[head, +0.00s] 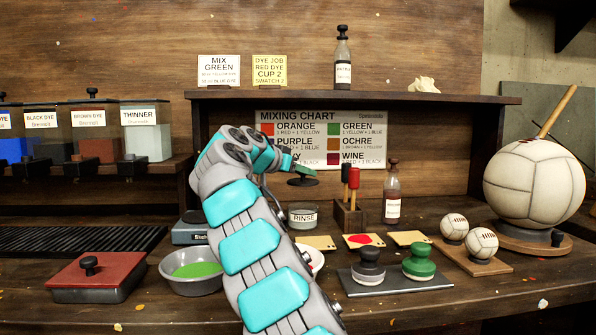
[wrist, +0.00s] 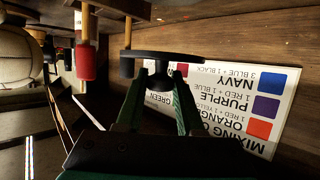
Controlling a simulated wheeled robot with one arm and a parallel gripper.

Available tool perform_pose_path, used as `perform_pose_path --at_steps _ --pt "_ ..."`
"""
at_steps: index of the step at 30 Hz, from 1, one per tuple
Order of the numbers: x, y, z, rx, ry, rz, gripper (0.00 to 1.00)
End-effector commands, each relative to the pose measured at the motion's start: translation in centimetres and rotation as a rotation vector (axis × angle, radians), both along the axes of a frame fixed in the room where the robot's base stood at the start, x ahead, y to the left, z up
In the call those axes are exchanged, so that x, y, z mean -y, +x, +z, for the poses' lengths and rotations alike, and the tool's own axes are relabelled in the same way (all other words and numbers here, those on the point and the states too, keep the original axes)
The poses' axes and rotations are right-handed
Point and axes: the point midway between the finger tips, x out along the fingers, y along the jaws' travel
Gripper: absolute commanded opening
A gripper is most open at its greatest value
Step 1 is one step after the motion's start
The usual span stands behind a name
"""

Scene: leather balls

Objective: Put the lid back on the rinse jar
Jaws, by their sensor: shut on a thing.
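The rinse jar (head: 303,217) is a small clear jar with a RINSE label, standing on the bench right of my forearm. The lid (head: 303,182) is a dark round disc, held in the air above the jar with a clear gap. My gripper (head: 306,171) is shut on the lid's knob from above. In the wrist view, which is upside down, the green fingers of my gripper (wrist: 165,75) pinch the knob under the black lid (wrist: 165,58). The lid looks roughly level. The jar is not clearly visible in the wrist view.
A wooden block with red and black-tipped tools (head: 350,212) stands close right of the jar, with a dye bottle (head: 391,195) beyond. The mixing chart (head: 321,140) is behind. Swatch cards (head: 364,241) lie in front. A bowl of green dye (head: 194,270) sits left of my arm.

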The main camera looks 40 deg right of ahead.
Motion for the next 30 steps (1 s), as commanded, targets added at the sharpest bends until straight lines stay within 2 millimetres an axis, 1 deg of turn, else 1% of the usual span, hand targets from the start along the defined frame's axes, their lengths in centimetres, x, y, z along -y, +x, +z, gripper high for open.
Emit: perform_pose_path --at_steps 5,18,23,30 --pt "0.0 -0.1 -1.2 0.000 -0.001 -0.001 0.00" --pt "0.0 0.0 -5.4 0.000 0.002 0.000 0.00" --pt "0.0 0.0 -6.0 0.000 0.001 0.000 0.00" --pt "0.0 0.0 -6.0 0.001 0.001 0.000 0.00"
